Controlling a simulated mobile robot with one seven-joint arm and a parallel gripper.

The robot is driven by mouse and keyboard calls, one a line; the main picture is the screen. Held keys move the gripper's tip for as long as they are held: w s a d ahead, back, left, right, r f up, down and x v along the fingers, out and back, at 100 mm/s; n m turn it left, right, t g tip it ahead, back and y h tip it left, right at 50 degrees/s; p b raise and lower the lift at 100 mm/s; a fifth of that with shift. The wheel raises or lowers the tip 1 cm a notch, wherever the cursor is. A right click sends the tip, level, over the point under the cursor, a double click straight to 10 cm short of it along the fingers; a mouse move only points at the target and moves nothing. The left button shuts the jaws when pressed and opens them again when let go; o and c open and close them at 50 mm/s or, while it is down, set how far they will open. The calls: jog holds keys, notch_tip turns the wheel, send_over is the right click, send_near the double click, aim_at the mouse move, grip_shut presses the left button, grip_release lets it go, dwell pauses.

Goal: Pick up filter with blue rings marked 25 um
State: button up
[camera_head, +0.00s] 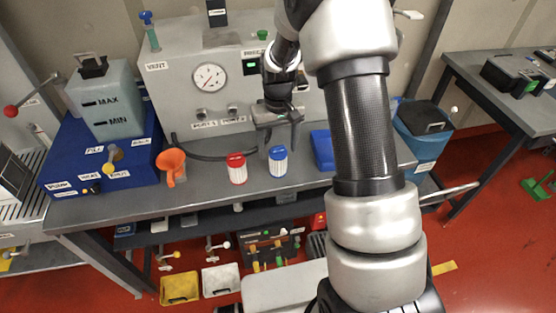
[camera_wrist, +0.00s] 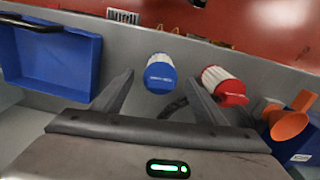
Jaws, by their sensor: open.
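The filter with blue rings (camera_head: 278,161) stands upright on the grey workbench, just right of a filter with red rings (camera_head: 236,168). In the wrist view the blue filter (camera_wrist: 160,73) lies ahead, between the lines of my two fingers, and the red filter (camera_wrist: 223,86) is to its right, beyond my right finger. Their printed labels are too small to read. My gripper (camera_head: 280,137) is open and empty, above and behind the blue filter, with its fingers (camera_wrist: 160,92) apart and not touching it.
An orange funnel (camera_head: 171,164) stands left of the filters. A blue tray (camera_head: 322,150) lies to the right. A grey panel with a pressure gauge (camera_head: 209,78) stands behind. A blue unit (camera_head: 70,172) carries a MAX/MIN tank (camera_head: 108,103) at left. A dark hose runs along the bench.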

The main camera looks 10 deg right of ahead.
jog(key=shift+f, duration=0.45)
jog(key=shift+c, duration=0.2)
jog(key=c, duration=1.5)
jog(key=shift+o, duration=0.2)
jog(key=shift+r, duration=0.1)
